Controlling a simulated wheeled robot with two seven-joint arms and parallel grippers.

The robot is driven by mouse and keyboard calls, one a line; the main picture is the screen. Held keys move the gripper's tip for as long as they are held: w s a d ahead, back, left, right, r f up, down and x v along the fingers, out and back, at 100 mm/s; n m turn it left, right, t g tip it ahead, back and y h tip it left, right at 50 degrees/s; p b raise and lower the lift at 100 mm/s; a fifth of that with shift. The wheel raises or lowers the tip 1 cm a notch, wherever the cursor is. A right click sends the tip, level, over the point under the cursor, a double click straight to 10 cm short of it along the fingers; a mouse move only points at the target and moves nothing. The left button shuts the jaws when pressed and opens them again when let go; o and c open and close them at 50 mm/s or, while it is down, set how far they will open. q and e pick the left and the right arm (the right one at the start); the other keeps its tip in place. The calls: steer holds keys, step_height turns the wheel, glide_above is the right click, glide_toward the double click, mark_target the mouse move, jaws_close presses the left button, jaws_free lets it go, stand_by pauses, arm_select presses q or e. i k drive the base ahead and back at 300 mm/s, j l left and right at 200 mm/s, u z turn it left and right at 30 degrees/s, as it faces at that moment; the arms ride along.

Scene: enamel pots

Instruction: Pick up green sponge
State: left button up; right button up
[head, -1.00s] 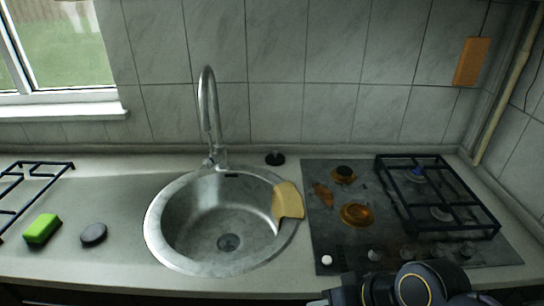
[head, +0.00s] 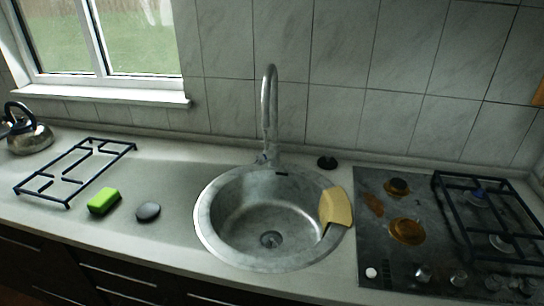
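The green sponge (head: 104,200) lies on the counter in the left part of the head view. Its top is bright green and its lower side is dark. It sits just in front of a black burner grate and to the left of a dark oval object. Nothing covers it. Neither of my grippers shows in the head view now.
A dark oval object (head: 148,211) lies right of the sponge. A black grate (head: 75,172) and a kettle (head: 29,134) stand behind and left. The sink (head: 206,232) holds a yellow cloth-like piece (head: 336,207) on its right rim. A dirty stove (head: 375,240) is at right.

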mark_target(102, 203)
steer(key=u, duration=1.3)
steer(key=i+j+z, duration=0.1)
steer(key=i+j, duration=0.2)
steer(key=i+j+z, duration=0.1)
steer(key=i+j, duration=0.2)
steer(key=i+j+z, duration=0.15)
steer(key=i+j, duration=0.15)
steer(key=j, duration=0.2)
steer(key=i+j+z, duration=0.1)
steer(key=i+j, duration=0.2)
steer(key=i+j+z, duration=0.1)
steer(key=i+j, duration=0.15)
steer(key=j, duration=0.3)
steer(key=i+j+z, duration=0.1)
steer(key=i+j, duration=0.15)
steer(key=j, duration=0.2)
